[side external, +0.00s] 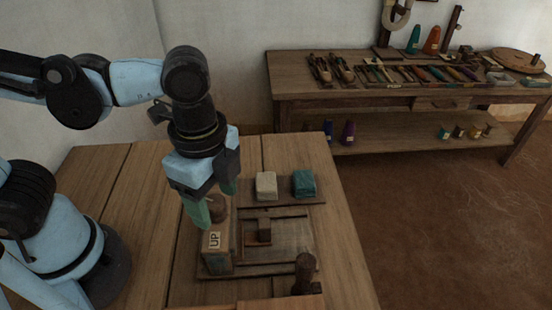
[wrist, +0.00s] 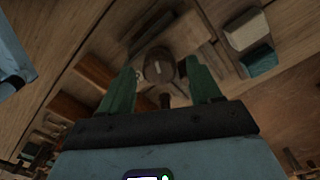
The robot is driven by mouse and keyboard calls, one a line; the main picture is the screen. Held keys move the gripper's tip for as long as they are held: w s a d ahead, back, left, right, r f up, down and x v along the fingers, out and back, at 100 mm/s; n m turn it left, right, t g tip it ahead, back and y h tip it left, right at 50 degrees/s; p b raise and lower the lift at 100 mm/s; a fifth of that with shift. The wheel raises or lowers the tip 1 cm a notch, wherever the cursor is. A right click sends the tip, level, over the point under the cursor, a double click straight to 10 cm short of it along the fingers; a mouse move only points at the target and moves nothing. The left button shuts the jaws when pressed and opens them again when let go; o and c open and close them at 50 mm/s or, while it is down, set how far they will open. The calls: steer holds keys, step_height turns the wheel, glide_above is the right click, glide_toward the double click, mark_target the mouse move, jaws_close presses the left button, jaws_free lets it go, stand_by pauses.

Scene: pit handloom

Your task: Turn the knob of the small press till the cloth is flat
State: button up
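A round brown wooden knob (side external: 217,207) stands beside a block marked "UP" (side external: 217,249) at the left of a low wooden frame (side external: 247,268). My gripper (side external: 212,200) points down over this knob with its green fingers apart. In the wrist view, the knob (wrist: 158,66) shows between the two open fingers, with gaps beside it; I cannot tell whether either finger touches it. A pale, flat panel (side external: 288,238) lies inside the frame; I cannot tell whether it is the cloth. A small dark wooden block (side external: 264,231) sits on the frame.
A cream folded bundle (side external: 266,185) and a teal one (side external: 304,183) sit on a board behind the frame. An upright wooden peg (side external: 304,268) stands at its front right. A side table (side external: 400,100) with tools is at the back. The table's left part (side external: 120,185) is clear.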

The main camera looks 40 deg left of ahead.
mark_target(215, 202)
steer(key=shift+r, duration=0.1)
step_height(215, 202, up, 12)
stand_by(0.9)
steer(key=w+a+f+n+t, duration=0.3)
steer(key=w+a+f+n, duration=0.1)
steer(key=a+n, duration=0.3)
steer(key=w+a+f+n+t, duration=0.4)
steer(key=a+f+n, duration=0.2)
steer(key=a+n, duration=0.1)
steer(key=shift+w+a+n, duration=0.2)
steer(key=shift+a+n, duration=0.05)
steer(key=shift+n, duration=0.35)
steer(key=shift+d, duration=0.1)
stand_by(0.5)
